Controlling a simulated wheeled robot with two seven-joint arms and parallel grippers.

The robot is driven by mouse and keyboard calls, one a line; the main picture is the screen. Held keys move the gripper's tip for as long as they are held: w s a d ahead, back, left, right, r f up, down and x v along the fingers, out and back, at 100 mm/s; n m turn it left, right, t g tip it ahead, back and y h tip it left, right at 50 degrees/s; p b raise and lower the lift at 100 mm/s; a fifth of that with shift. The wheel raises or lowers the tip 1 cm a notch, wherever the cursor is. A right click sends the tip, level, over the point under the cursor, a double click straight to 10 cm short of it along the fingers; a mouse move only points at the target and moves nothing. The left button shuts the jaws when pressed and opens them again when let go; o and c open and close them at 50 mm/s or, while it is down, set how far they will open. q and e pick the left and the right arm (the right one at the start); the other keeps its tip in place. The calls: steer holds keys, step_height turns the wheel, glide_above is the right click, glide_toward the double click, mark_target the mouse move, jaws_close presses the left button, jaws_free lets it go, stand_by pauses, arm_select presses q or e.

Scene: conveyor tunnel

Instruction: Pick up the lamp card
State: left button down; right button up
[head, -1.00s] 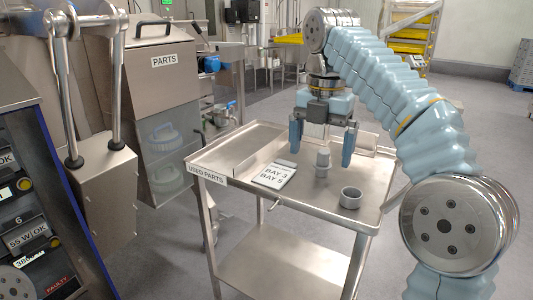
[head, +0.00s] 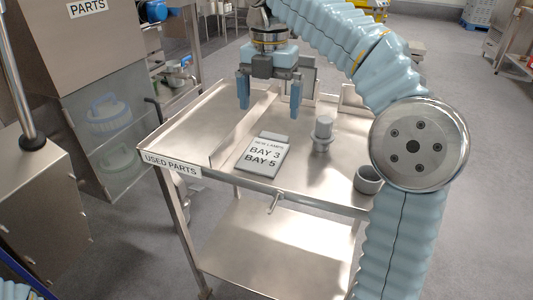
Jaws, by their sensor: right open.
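The lamp card (head: 263,155) is a flat pale card lettered "NEW LAMPS BAY 3 BAY 5". It lies on the top of the steel cart (head: 185,130), near the front edge and right of a low divider. My right gripper (head: 268,108) hangs above the cart with its two blue fingers pointing down and wide apart. It is open and empty, behind and above the card in the picture, and does not touch it. My left gripper is not in view.
A grey cylindrical part (head: 322,134) stands on the cart just right of the card. A grey ring-shaped cup (head: 368,180) sits at the right front corner. A low divider (head: 240,130) runs left of the card. The parts cabinet (head: 100,70) stands to the left.

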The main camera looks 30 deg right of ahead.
mark_target(271, 142)
step_height(271, 142, down, 3)
steer(key=shift+f+b, duration=0.1)
steer(key=shift+b, duration=0.2)
steer(key=f, duration=0.1)
steer(key=f+b, duration=0.1)
steer(key=f, duration=0.1)
steer(key=shift+d+f, duration=0.3)
steer(key=shift+f, duration=0.1)
steer(key=shift+f+b, duration=0.3)
steer(key=shift+f, duration=0.25)
steer(key=c, duration=0.8)
steer(key=shift+o, duration=0.2)
steer(key=shift+r, duration=0.5)
step_height(271, 142, up, 3)
steer(key=shift+f+p, duration=0.1)
steer(key=shift+p, duration=0.7)
arm_select(q)
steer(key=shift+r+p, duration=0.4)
steer(key=shift+p, duration=0.65)
arm_select(e)
steer(key=s+d+r, duration=0.2)
steer(key=s+r, duration=0.7)
steer(key=s, duration=0.4)
steer(key=shift+s+r, duration=0.15)
steer(key=shift+s, duration=0.25)
